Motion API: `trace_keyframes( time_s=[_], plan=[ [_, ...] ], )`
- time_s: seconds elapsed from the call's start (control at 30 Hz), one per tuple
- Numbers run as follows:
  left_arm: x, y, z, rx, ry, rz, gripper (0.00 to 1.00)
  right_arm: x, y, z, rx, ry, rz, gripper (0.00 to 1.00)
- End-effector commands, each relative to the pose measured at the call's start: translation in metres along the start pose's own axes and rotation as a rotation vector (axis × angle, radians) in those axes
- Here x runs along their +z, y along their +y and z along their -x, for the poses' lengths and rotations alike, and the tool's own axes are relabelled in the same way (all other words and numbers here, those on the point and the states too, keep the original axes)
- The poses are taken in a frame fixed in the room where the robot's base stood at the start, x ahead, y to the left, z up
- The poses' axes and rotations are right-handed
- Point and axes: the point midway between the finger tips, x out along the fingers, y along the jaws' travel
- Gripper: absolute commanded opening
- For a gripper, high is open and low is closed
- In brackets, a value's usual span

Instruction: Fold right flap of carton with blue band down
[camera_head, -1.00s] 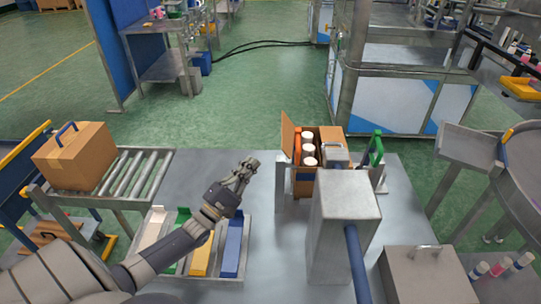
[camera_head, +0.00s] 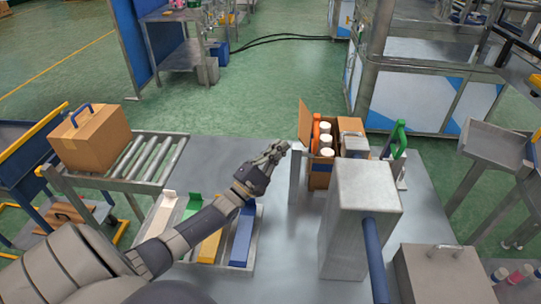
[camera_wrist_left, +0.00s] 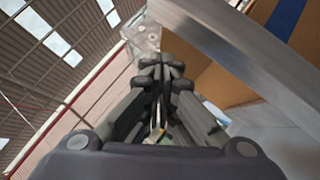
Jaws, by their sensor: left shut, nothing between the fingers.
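The open carton (camera_head: 320,177) stands on the metal table, partly hidden behind a grey metal post. A raised brown flap (camera_head: 304,124) stands up at its left side. White-capped cans (camera_head: 326,140) and an orange item (camera_head: 315,132) are inside. In the left wrist view the shut fingers (camera_wrist_left: 158,85) point up beside brown cardboard (camera_wrist_left: 220,75) with a blue band (camera_wrist_left: 285,18). My right gripper is not in view.
A large grey metal column (camera_head: 360,220) with a blue bar stands in front of the carton. A thin upright metal plate (camera_head: 295,172) stands between gripper and carton. A green-handled tool (camera_head: 398,140) is right of the carton. Colored strips (camera_head: 242,235) lie in a tray below my left arm.

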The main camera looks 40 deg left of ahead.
Motion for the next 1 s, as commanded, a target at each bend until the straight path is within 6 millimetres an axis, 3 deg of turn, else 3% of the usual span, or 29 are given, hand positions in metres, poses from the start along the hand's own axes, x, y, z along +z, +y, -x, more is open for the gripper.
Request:
trace_keyframes(
  time_s=[0.1, 0.3, 0.77, 1.0],
  plan=[
    [0.001, 0.001, -0.018, 0.001, 0.001, 0.001, 0.00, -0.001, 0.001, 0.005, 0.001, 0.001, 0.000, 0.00],
    [0.000, 0.000, -0.033, 0.000, 0.001, 0.001, 0.00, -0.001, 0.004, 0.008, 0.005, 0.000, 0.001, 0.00],
    [0.001, 0.001, -0.037, -0.004, 0.001, -0.003, 0.00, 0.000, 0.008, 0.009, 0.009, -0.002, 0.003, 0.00],
    [0.011, 0.011, -0.047, -0.087, -0.001, -0.085, 0.00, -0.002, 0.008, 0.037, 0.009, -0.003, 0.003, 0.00]
  ],
)
